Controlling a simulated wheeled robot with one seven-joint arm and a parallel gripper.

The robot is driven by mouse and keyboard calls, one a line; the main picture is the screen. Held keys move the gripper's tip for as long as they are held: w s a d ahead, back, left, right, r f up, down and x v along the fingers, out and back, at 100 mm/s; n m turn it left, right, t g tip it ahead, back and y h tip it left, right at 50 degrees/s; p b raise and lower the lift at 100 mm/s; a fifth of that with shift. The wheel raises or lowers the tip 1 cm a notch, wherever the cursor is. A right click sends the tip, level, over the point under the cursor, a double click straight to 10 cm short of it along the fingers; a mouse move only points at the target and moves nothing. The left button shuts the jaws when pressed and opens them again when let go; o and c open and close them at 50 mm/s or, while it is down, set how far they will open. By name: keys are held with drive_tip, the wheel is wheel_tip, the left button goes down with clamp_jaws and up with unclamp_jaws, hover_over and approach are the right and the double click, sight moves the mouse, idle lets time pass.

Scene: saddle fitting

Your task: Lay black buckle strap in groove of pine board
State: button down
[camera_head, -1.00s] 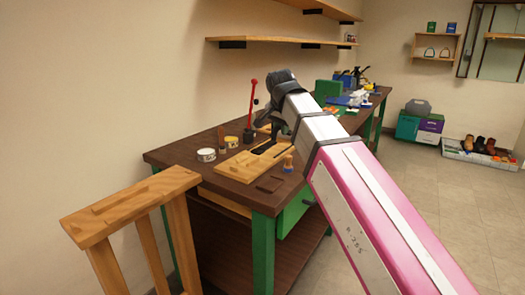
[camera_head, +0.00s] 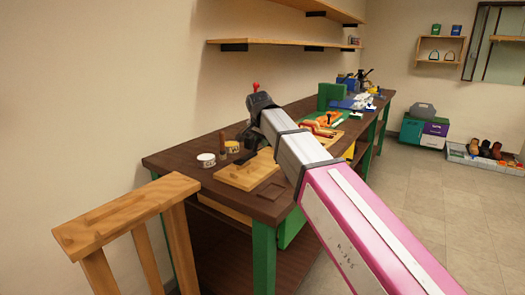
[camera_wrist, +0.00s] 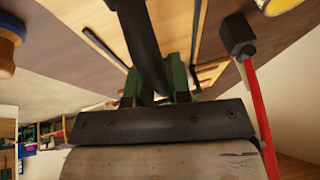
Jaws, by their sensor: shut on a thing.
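The pine board (camera_head: 240,174) lies on the near part of the dark bench; its far right part is hidden behind my arm. In the wrist view its pale wood (camera_wrist: 88,22) shows behind the strap. The black buckle strap (camera_wrist: 138,30) runs from the top edge down between the green fingers of my gripper (camera_wrist: 156,85), which is shut on it. The strap hangs over the board in this view; I cannot tell whether it touches. The groove is not clear, and the buckle cannot be made out. In the head view my fingers are mostly hidden.
A red lever with a black block (camera_wrist: 238,36) stands close to the right of my gripper. A white tin (camera_head: 206,160) and a dark brown flat piece (camera_head: 270,191) are near the board. A wooden stand (camera_head: 125,212) is at front left; shelves (camera_head: 285,44) hang above.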

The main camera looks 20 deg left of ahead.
drive_tip(key=shift+f, duration=2.05)
drive_tip(key=shift+f, duration=0.1)
drive_tip(key=c, duration=1.1)
unclamp_jaws()
drive_tip(key=shift+o, duration=0.2)
drive_tip(key=v, duration=1.2)
